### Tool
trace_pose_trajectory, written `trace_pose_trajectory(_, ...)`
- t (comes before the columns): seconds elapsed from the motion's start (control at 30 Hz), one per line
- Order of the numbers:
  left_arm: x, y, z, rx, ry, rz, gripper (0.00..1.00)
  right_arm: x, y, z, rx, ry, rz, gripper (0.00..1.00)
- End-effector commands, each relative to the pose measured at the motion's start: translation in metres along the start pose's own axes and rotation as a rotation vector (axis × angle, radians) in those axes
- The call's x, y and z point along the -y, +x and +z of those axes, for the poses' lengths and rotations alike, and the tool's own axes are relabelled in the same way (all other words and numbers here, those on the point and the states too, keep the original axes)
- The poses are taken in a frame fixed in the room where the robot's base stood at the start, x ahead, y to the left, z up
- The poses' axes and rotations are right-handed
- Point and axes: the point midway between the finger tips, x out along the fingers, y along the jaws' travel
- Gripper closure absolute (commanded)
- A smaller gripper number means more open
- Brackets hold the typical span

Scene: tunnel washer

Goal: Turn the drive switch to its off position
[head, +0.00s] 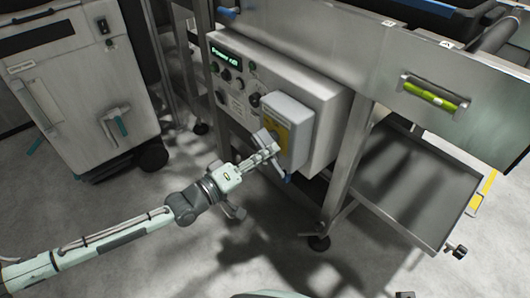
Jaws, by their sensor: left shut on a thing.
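A grey switch box (290,112) with a yellow plate (281,138) stands out from the right end of the control panel in the head view. My left gripper (271,146) reaches it from the lower left, with its fingers against the yellow front. The gripper is shut on the drive switch there. The fingers cover the handle, so I cannot tell which position it points to. My right gripper is not in view.
The control panel (322,97) has a lit green display (224,57) and several knobs. A steel leg (346,152) and a low tray (419,190) stand to the right. A grey cabinet (82,86) stands at left. The floor (150,200) around my arm is clear.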

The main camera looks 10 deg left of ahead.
Motion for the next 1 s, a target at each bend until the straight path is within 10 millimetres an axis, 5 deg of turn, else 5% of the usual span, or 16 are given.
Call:
trace_pose_trajectory(0.5, -0.01, 0.0, -0.002, 0.0, -0.397, 0.0, 1.0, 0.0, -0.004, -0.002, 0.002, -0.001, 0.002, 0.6)
trace_pose_trajectory(1.0, -0.013, 0.0, -0.003, 0.001, -0.511, 0.0, 1.0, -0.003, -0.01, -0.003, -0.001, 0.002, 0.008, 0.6)
